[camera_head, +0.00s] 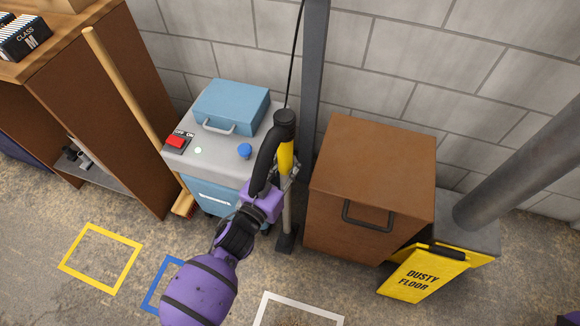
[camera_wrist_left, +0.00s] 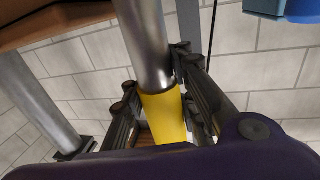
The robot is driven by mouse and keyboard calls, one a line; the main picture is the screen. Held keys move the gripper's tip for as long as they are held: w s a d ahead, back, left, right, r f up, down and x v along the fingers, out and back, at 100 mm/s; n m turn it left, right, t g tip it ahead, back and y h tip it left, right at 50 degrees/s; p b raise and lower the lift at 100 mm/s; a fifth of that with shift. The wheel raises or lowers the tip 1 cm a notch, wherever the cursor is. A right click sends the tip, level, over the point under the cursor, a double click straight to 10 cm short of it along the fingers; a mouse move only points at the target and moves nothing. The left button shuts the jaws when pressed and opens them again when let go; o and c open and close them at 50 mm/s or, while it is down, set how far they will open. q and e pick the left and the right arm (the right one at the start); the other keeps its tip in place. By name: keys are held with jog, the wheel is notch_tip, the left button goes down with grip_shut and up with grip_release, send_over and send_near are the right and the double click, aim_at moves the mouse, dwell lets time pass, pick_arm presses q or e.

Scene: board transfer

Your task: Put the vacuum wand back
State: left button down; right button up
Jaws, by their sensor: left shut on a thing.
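The vacuum wand has a yellow grip (camera_head: 286,157), a black top end and a metal tube (camera_head: 287,212) running down to a dark foot near the floor. It looks close to upright. My left gripper (camera_head: 284,178) is shut on the wand. In the left wrist view, its dark fingers (camera_wrist_left: 158,88) lie on both sides of the yellow section (camera_wrist_left: 163,117), near the metal tube (camera_wrist_left: 144,40). The blue and grey vacuum machine (camera_head: 210,158) stands just left of the wand. Whether the foot touches the floor is unclear. My right gripper is not in view.
A brown cabinet (camera_head: 372,165) stands right of the wand, and a dark post (camera_head: 314,75) rises behind it. A yellow floor sign (camera_head: 422,275) is at the right. A wooden pole (camera_head: 125,90) leans at the left. Yellow, blue and white outlines mark open floor in front.

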pick_arm(q)
jog(key=f, duration=0.1)
jog(key=w+f+b, duration=0.1)
jog(key=f, duration=0.2)
jog(key=shift+w+d+f+b, duration=0.15)
jog(key=shift+w+f+b, duration=0.15)
jog(key=shift+w+f, duration=0.05)
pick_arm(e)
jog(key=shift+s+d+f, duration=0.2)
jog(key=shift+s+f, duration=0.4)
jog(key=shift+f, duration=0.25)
pick_arm(q)
jog(key=shift+f, duration=0.1)
jog(key=c, duration=2)
grip_release()
jog(key=shift+f, duration=0.15)
jog(key=o, duration=0.6)
jog(key=shift+o, duration=0.2)
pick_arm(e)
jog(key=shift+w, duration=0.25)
